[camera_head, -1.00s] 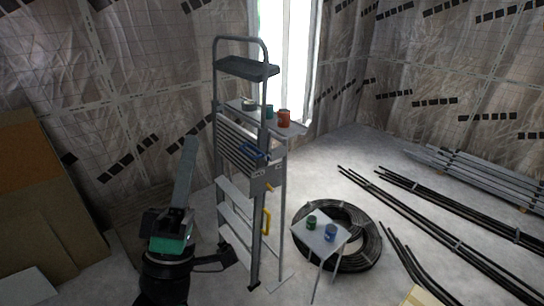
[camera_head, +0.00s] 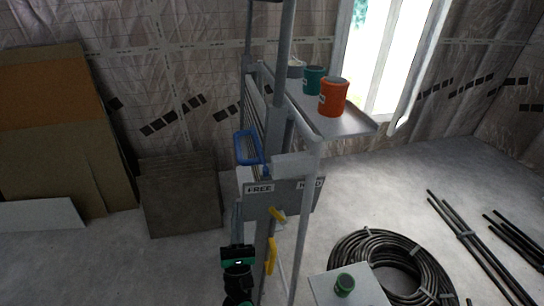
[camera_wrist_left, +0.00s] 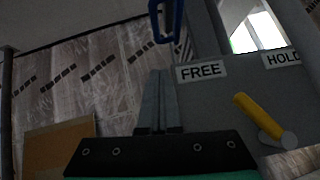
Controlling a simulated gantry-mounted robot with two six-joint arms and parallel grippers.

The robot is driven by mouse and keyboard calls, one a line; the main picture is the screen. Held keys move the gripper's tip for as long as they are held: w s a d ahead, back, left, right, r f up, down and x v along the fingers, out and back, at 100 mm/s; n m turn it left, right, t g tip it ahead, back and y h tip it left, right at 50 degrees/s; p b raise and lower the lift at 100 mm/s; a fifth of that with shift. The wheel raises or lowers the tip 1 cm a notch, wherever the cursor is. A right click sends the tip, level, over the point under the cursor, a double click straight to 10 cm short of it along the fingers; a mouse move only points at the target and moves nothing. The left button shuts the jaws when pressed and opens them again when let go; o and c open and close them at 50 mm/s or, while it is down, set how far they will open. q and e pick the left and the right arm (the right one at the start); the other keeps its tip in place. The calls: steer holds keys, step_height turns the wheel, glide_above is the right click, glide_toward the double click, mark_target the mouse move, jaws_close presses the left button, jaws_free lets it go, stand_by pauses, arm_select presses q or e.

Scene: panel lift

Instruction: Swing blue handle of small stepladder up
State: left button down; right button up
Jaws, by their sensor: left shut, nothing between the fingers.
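The stepladder (camera_head: 283,150) stands upright in the middle of the head view. Its blue handle (camera_head: 249,148) is a loop on the left side, above a grey plate (camera_head: 290,196) marked FREE and HOLD. A yellow lever (camera_head: 278,213) sits at the plate; in the left wrist view the lever (camera_wrist_left: 258,115) slants up and left toward FREE. My left gripper (camera_head: 237,206) points up below the blue handle. In the left wrist view its fingers (camera_wrist_left: 157,80) are shut and empty, just below the blue handle (camera_wrist_left: 167,20), with a gap between. My right gripper is out of view.
A shelf (camera_head: 340,120) on the ladder holds an orange can (camera_head: 333,97) and a teal can (camera_head: 314,79). A yellow grip (camera_head: 271,256) is lower down. A small table (camera_head: 350,291) with a green can and a black coil (camera_head: 395,250) are at right. Boards lean at left.

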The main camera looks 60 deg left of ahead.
arm_select(q)
steer(key=s+d+r+p+x, duration=0.1)
steer(key=r+p+x, duration=0.1)
steer(key=x, duration=1)
steer(key=shift+d+r+p, duration=0.15)
steer(key=shift+d+p, duration=0.1)
steer(key=shift+p, duration=0.65)
steer(key=shift+w, duration=0.1)
